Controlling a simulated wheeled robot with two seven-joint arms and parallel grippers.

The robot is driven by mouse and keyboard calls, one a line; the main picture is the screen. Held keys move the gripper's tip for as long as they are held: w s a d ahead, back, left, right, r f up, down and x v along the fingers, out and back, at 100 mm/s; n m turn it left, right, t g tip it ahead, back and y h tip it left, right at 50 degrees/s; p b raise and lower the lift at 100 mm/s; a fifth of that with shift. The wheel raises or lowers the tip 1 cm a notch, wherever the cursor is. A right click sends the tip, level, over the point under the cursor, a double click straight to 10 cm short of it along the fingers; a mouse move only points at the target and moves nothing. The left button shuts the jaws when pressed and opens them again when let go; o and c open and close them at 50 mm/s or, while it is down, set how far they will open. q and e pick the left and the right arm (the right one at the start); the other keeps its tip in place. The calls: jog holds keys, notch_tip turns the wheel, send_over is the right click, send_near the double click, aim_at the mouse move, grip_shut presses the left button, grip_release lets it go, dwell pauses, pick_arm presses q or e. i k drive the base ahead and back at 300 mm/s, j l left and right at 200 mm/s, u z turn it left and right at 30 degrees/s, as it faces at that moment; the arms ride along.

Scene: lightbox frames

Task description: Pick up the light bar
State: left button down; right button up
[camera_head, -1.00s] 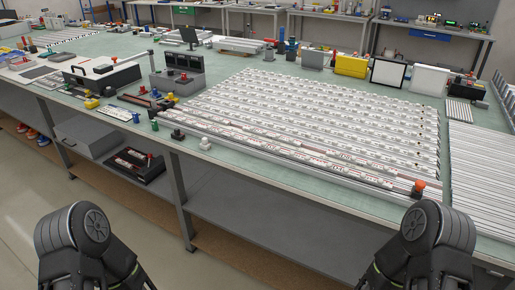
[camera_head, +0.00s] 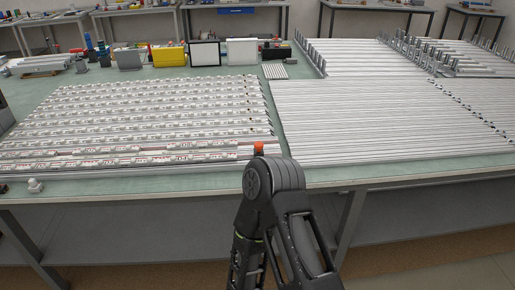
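Several light bars, long and white with small printed marks (camera_head: 150,115), lie side by side in rows on the green-topped table at the left. A larger set of plain silver-white bars (camera_head: 380,120) lies side by side to their right. I cannot tell which single bar the task means. One of my arms, seemingly the right, shows black in the lower middle, in front of the table edge; its gripper fingers do not show. My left arm is out of view. No bar is seen held.
A small white object (camera_head: 35,186) sits at the front left. A yellow box (camera_head: 169,55) and a white panel (camera_head: 205,53) stand behind the marked bars. Upright posts (camera_head: 310,52) stand behind the plain bars.

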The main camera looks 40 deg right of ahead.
aim_at(150, 160)
jog(key=i+l, duration=0.75)
jog(key=i, duration=0.2)
jog(key=u, duration=1.45)
